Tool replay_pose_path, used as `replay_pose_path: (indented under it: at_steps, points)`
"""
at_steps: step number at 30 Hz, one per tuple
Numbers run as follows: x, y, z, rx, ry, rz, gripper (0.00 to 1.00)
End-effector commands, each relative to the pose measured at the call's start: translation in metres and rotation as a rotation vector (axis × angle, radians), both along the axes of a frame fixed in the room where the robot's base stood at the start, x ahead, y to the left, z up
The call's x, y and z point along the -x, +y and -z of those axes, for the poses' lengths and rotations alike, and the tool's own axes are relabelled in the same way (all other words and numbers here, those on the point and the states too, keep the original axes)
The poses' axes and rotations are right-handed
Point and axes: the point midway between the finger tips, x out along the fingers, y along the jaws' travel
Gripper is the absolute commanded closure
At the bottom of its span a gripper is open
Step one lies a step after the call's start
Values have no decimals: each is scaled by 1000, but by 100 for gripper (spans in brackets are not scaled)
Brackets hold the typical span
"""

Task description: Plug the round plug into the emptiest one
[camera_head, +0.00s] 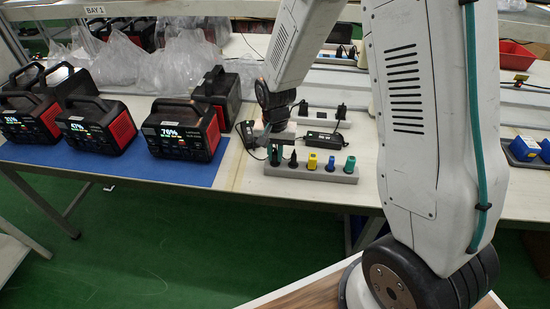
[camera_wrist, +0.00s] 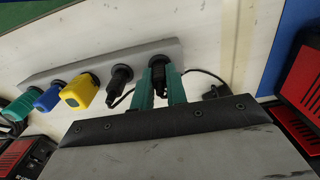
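Three black and red power stations stand on a blue mat: the left one (camera_head: 32,117) appears to read 31%, the middle one (camera_head: 98,123) 43%, the right one (camera_head: 183,128) 76%. A grey holder (camera_head: 345,178) carries a row of plugs. The green fingers of my gripper (camera_wrist: 160,85) stand on both sides of a black round-looking plug (camera_wrist: 157,67) at the holder's end. The plug appears seated in the holder. Whether the fingers press on it is unclear. In the head view my gripper (camera_head: 275,153) is at the holder's left end.
Beside the held-over plug stand a black plug (camera_wrist: 119,78), a yellow plug (camera_wrist: 80,91), a blue plug (camera_wrist: 48,98) and a green plug (camera_wrist: 17,108). A black adapter (camera_head: 321,139) and a power strip (camera_head: 325,118) lie behind the holder. Plastic bags (camera_head: 190,60) lie behind the stations.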

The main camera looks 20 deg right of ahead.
Motion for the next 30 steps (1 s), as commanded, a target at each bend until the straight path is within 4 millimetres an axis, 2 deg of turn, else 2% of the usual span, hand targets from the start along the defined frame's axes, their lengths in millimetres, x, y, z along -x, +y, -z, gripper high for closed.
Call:
replay_pose_path:
  at_steps: [8, 30]
  points:
    - [-1, 0, -4, 0, -2, 0, 100]
    - [-1, 0, -41, 0, -1, 0, 100]
